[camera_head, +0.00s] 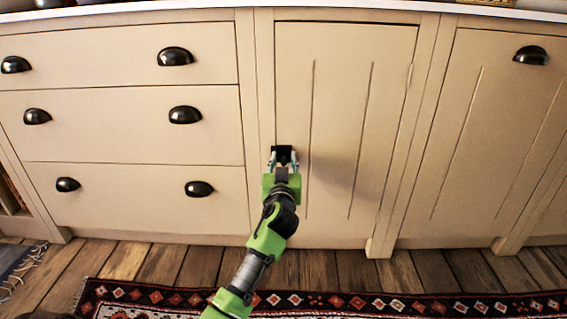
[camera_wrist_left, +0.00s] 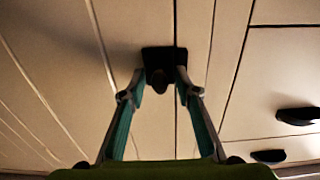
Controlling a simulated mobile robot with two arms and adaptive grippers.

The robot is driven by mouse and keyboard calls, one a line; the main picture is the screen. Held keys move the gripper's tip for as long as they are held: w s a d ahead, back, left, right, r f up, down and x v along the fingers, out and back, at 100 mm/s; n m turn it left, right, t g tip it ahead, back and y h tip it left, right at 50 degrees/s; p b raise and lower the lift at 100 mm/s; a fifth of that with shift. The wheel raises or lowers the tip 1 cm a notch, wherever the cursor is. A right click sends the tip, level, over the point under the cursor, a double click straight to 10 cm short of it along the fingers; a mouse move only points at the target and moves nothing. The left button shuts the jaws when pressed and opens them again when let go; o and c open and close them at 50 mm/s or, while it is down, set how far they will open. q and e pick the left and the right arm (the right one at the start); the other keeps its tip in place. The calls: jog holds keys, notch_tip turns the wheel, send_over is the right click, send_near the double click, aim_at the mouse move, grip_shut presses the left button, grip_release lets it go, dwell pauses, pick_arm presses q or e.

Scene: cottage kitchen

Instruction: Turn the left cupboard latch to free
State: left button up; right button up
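The black cupboard latch (camera_head: 284,151) sits on the left edge of the narrow cream cupboard door (camera_head: 335,120). It shows in the left wrist view as a dark square plate (camera_wrist_left: 163,56) with a small dark knob below its middle. My left gripper (camera_head: 283,163) is at the latch, its two fingers apart, one on each side of the knob. In the left wrist view the left gripper (camera_wrist_left: 161,80) looks open, with a gap beside the knob; whether a finger touches it I cannot tell. The door looks closed. My right gripper is not in view.
Drawers with black cup handles (camera_head: 185,115) stand left of the door. Another cupboard door with a cup handle (camera_head: 530,55) is on the right. A patterned rug (camera_head: 400,304) lies on the wooden floor (camera_head: 340,270) in front. The door's right part is clear.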

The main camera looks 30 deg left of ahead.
pick_arm(q)
grip_shut()
